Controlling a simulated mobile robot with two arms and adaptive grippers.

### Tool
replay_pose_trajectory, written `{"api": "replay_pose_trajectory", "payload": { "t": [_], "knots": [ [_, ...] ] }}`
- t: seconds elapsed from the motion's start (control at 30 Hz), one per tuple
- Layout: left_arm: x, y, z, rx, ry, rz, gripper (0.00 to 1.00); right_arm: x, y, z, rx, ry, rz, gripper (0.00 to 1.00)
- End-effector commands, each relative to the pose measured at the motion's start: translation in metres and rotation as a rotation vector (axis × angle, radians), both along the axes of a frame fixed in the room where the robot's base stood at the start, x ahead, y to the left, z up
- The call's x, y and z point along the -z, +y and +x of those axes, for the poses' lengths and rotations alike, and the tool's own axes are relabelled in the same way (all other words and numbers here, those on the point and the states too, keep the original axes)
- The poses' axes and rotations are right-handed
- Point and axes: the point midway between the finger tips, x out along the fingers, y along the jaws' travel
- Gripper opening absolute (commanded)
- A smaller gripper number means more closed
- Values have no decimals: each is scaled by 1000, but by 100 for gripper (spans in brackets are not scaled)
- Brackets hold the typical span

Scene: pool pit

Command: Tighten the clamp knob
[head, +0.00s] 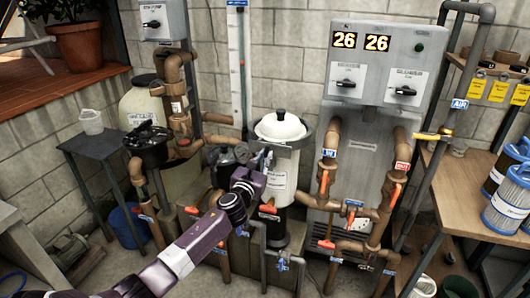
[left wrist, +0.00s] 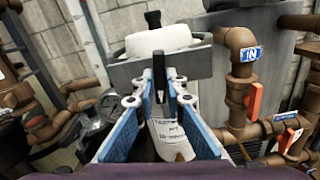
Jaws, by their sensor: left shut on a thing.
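The filter tank (head: 281,180) stands upright behind my left gripper, with a white domed lid (head: 280,127). In the left wrist view the lid (left wrist: 158,40) shows above a grey clamp band (left wrist: 198,62). My left gripper (head: 265,160) is at the front of the tank, just under the lid. In the left wrist view its blue-padded fingers (left wrist: 165,88) are closed in on a narrow dark part, the clamp knob (left wrist: 158,66), at the band's front. The fingers hide much of the knob, so how tight it is cannot be told. My right gripper is not in view.
Copper pipes with orange valve handles (head: 323,181) stand close right of the tank, before a grey heater cabinet (head: 362,140). A black-topped pump (head: 148,140) and pipes are at left. A wooden bench (head: 455,185) with blue-and-white cartridges (head: 508,205) is at right.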

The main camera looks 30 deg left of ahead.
Motion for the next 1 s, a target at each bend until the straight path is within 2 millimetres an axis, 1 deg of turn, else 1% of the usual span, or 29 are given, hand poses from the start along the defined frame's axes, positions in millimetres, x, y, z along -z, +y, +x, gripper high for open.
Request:
{"api": "replay_pose_trajectory", "payload": {
  "t": [0.03, 0.2, 0.5, 0.7, 0.8, 0.9, 1.0],
  "knots": [
    [-3, 0, 0, 2, 27, 104, 0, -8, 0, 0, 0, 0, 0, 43],
    [-5, 1, 0, 0, 116, 465, 0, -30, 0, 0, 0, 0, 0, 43],
    [-5, 0, 0, 2, 233, 956, 0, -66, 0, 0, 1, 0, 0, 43],
    [-5, 0, 0, 3, 303, 1245, 0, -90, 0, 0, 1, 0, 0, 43],
    [-3, 0, -1, 3, 332, 1366, 0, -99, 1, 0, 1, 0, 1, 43],
    [-1, -1, 0, 3, 349, 1442, 0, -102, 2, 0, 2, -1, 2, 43],
    [1, 0, -1, 2, 355, 1468, 0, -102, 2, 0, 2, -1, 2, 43]
  ]
}}
